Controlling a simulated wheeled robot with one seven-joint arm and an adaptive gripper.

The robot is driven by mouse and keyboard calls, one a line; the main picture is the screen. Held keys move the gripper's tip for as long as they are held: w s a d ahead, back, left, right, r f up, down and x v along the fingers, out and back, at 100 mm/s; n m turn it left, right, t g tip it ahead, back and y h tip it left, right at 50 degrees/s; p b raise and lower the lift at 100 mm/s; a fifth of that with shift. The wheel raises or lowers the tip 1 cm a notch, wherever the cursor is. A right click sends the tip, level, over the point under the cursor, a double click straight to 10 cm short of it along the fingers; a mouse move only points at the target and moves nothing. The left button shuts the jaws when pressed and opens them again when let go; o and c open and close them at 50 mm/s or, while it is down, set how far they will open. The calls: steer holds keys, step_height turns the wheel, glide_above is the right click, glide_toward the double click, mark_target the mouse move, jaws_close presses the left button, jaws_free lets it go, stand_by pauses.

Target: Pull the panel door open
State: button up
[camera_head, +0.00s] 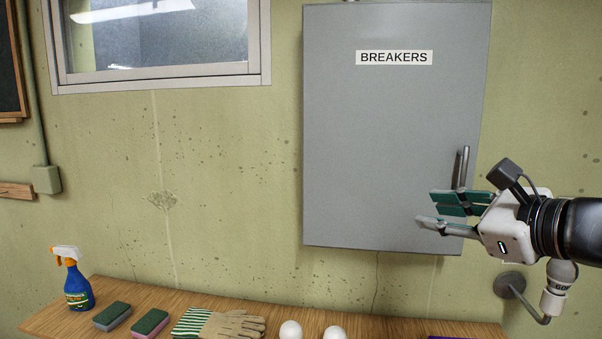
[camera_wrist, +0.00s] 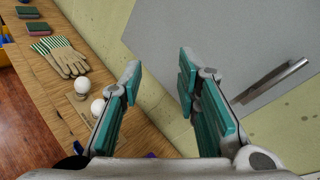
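The grey panel door (camera_head: 385,140), labelled BREAKERS, hangs on the wall and looks closed. It also fills the upper right of the wrist view (camera_wrist: 210,40). Its vertical metal handle (camera_head: 462,167) is near the door's right edge, and in the wrist view the handle (camera_wrist: 275,80) lies at the right, outside the fingers. My gripper (camera_head: 437,210) is in front of the door's lower right part, just below and left of the handle in the head view. In the wrist view its teal-padded fingers (camera_wrist: 160,85) are spread wide with nothing between them.
A wooden shelf (camera_head: 240,318) runs below the door with a spray bottle (camera_head: 78,285), two sponges (camera_head: 149,322), striped gloves (camera_head: 225,325) and two white round objects (camera_head: 291,330). A wall lamp (camera_head: 510,284) sits below my arm. A window (camera_head: 160,40) is at upper left.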

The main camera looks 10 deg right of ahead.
mark_target(466, 168)
steer(key=w+d+r+m+t+h, duration=0.25)
steer(key=d+m+h, duration=0.35)
steer(key=d+m, duration=0.6)
steer(key=shift+n+t, duration=0.45)
steer(key=shift+n, duration=0.35)
steer(key=w+d, duration=0.1)
steer(key=w, duration=0.3)
steer(key=w+d, duration=0.1)
steer(key=w, duration=0.7)
steer(key=shift+w+d+r, duration=0.3)
steer(key=shift+d+r, duration=0.1)
jaws_close()
